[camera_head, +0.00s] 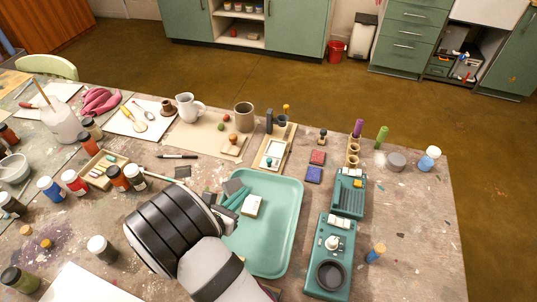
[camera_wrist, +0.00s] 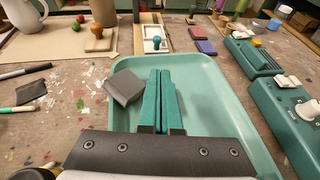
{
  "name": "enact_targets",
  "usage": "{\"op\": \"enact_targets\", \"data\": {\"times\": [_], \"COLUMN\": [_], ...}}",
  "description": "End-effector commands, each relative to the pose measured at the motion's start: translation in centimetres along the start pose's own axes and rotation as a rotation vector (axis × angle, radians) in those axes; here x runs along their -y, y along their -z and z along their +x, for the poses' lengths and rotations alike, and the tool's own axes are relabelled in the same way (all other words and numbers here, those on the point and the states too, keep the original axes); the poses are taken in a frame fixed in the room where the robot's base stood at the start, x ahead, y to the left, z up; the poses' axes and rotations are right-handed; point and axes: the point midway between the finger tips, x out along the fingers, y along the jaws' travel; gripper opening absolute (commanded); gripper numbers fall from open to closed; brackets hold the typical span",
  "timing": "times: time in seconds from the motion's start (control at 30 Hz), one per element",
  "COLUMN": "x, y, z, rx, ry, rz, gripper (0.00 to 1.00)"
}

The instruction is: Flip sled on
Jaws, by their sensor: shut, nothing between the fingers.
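Two teal devices stand on the table right of the tray; I cannot tell which is the sled. The rear one (camera_head: 348,199) has ribbed sides, pale keys (camera_head: 351,172) and a small yellow piece; it also shows in the wrist view (camera_wrist: 256,58). The front one (camera_head: 317,256) has white keys (camera_head: 341,222), a white knob (camera_head: 332,242) and a dark round plate (camera_head: 330,274); it also shows in the wrist view (camera_wrist: 272,96). My gripper (camera_head: 239,194) is over the teal tray, left of both devices and apart from them. Its teal fingers (camera_wrist: 161,75) are together and empty.
The teal tray (camera_head: 283,215) lies below my gripper. A grey block (camera_head: 232,186) and a pale block (camera_head: 252,206) are by the fingers. Red (camera_head: 318,157) and blue (camera_head: 314,175) pads lie behind the tray. The table's right side is mostly clear.

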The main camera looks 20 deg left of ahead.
Motion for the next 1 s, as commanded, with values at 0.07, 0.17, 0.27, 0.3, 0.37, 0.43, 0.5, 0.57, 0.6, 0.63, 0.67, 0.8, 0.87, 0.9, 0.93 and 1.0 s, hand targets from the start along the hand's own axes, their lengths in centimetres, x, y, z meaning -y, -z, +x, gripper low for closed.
{"op": "enact_targets", "data": {"times": [0.07, 0.17, 0.27, 0.3, 0.37, 0.43, 0.5, 0.57, 0.6, 0.63, 0.67, 0.8, 0.87, 0.9, 0.93, 1.0], "x": [-0.5, -0.5, -0.5, -0.5, -0.5, -0.4, -0.4, -0.4, -0.3, -0.4, -0.3, -0.4, -0.4, -0.4, -0.5, -0.5], "y": [0.4, 0.4, 0.4, 0.4, 0.4, 0.4, 0.4, 0.3, 0.4, 0.3, 0.4, 0.3, 0.3, 0.3, 0.1, -0.3], "z": [-0.1, -0.1, -0.1, -0.1, 0.0, 0.6, 1.7, 2.9, 3.8, 4.5, 5.2, 8.2, 9.5, 10.3, 10.8, 11.9], "rx": [0.002, 0.002, 0.002, 0.002, 0.002, 0.002, 0.002, 0.002, 0.001, 0.002, 0.001, 0.001, 0.002, 0.002, 0.002, 0.002], "ry": [-0.019, -0.020, -0.019, -0.018, -0.017, -0.016, -0.014, -0.013, -0.012, -0.013, -0.012, -0.012, -0.012, -0.013, -0.013, -0.013], "rz": [-0.019, -0.020, -0.019, -0.018, -0.018, -0.017, -0.017, -0.016, -0.016, -0.015, -0.016, -0.015, -0.014, -0.014, -0.014, -0.015], "gripper": [0.00, 0.00, 0.00, 0.00, 0.00, 0.00, 0.00, 0.00, 0.00, 0.00, 0.00, 0.00, 0.00, 0.00, 0.00, 0.00]}}
